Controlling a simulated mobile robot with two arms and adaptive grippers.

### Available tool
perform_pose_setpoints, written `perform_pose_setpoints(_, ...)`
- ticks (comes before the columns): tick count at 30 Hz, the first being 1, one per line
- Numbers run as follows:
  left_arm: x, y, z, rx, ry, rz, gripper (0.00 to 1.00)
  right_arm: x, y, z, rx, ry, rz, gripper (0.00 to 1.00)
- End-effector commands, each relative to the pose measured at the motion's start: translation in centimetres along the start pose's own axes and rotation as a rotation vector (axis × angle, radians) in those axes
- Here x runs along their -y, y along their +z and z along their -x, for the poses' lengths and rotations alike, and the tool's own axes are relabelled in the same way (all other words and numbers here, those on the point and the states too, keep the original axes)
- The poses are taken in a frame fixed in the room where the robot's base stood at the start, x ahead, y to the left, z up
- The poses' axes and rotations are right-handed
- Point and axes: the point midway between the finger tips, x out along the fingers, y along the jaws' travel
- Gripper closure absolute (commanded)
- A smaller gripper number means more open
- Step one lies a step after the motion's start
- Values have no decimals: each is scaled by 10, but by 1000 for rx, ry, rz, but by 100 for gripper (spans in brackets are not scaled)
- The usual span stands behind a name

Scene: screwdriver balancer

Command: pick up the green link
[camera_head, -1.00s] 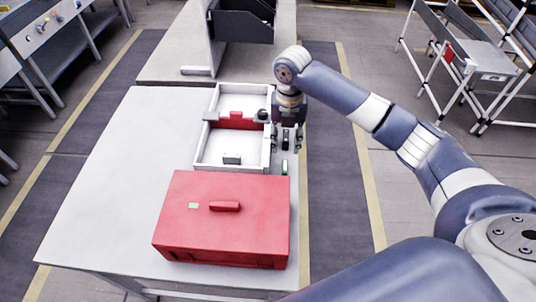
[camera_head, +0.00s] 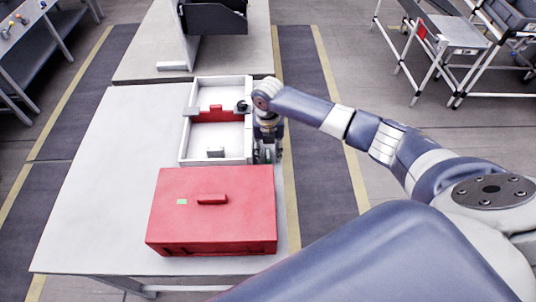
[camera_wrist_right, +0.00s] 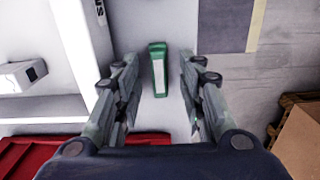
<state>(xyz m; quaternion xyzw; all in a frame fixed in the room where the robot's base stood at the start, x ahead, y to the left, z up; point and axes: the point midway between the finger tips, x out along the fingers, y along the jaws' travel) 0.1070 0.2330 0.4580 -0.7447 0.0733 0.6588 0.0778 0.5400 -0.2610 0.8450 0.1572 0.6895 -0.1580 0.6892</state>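The green link (camera_wrist_right: 158,70) lies on the white table, in the gap between the tray and the table's right edge. In the right wrist view it is upright in the picture, with a pale strip along its middle. My right gripper (camera_wrist_right: 159,88) is open, with one finger on either side of the link and bare table showing between. In the head view my right gripper (camera_head: 267,152) points down beside the tray and mostly hides the link. My left gripper is not in view.
A white tray (camera_head: 181,145) with compartments stands left of my right gripper. A closed red toolbox (camera_head: 215,222) is in front of it. The table's left part (camera_head: 105,190) is clear. A floor strip (camera_wrist_right: 226,22) lies past the right edge.

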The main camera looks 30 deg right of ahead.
Motion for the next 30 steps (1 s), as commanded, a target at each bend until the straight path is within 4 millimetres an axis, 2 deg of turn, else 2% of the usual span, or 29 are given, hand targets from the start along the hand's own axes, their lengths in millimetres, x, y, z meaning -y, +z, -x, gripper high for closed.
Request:
perform_pose_setpoints(6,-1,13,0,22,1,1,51,0,0,-1,1,1,1,63)
perform_pose_setpoints(8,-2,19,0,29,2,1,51,0,0,-1,1,1,0,75)
perform_pose_setpoints(11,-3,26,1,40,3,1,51,0,0,-1,1,1,0,97)
perform_pose_setpoints(12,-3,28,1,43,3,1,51,0,0,-1,1,1,0,100)
perform_pose_setpoints(23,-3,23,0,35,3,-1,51,0,1,1,1,1,0,100)
perform_pose_setpoints(26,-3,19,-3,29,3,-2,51,0,2,11,3,3,0,100)
perform_pose_setpoints(30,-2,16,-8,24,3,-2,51,-1,2,37,6,5,0,100)
